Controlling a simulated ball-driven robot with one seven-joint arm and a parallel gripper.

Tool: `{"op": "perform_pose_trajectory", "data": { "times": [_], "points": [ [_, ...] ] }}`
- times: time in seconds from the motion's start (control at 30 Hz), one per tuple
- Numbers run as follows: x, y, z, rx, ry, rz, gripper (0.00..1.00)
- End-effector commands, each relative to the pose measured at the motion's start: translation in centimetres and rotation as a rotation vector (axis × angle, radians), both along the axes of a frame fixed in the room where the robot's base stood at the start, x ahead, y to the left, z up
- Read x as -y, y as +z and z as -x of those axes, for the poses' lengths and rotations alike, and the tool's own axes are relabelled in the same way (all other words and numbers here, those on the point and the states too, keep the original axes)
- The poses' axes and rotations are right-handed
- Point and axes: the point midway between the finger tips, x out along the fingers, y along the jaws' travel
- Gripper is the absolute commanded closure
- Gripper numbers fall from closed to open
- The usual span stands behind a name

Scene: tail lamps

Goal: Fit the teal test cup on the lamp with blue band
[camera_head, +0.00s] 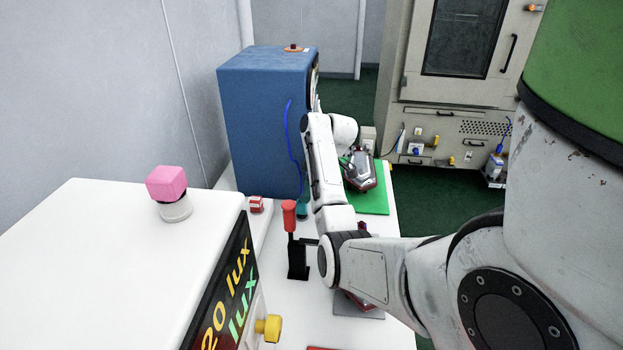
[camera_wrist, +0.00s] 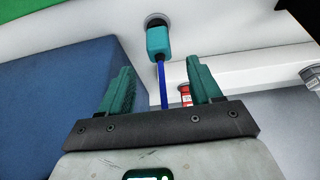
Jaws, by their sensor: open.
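The teal test cup (camera_wrist: 160,41) hangs between and beyond my fingertips in the wrist view, with a blue cable running from it and a dark round fitting behind it. A teal piece, seemingly the cup, shows beside my arm in the head view (camera_head: 302,211). My gripper (camera_wrist: 160,78) is open and empty, its green fingers apart, short of the cup. One lamp (camera_head: 362,172) lies on a green mat at the back right. Another lamp (camera_head: 357,302) is mostly hidden by my arm. No blue band can be made out on either lamp. My gripper is hidden in the head view.
A red-handled clamp (camera_head: 289,216) stands left of my arm, near a small red box (camera_head: 257,204). A white cabinet (camera_head: 110,250) with a pink block (camera_head: 166,183) fills the left front.

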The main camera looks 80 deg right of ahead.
Motion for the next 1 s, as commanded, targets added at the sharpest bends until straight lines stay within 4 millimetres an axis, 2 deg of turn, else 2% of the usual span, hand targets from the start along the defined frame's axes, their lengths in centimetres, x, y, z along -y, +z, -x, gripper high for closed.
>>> {"op": "perform_pose_trajectory", "data": {
  "times": [0.1, 0.33, 0.5, 0.8, 1.0],
  "points": [
    [-0.1, -2.0, -0.8, -0.001, 0.002, -0.002, 0.36],
    [-0.2, -4.7, -2.0, -0.001, 0.003, -0.001, 0.36],
    [-0.2, -5.6, -2.4, -0.001, 0.002, 0.001, 0.36],
    [-0.2, -5.8, -2.4, 0.0, 0.001, 0.001, 0.36],
    [-0.2, -5.8, -2.4, 0.0, 0.001, 0.001, 0.55]
  ]
}}
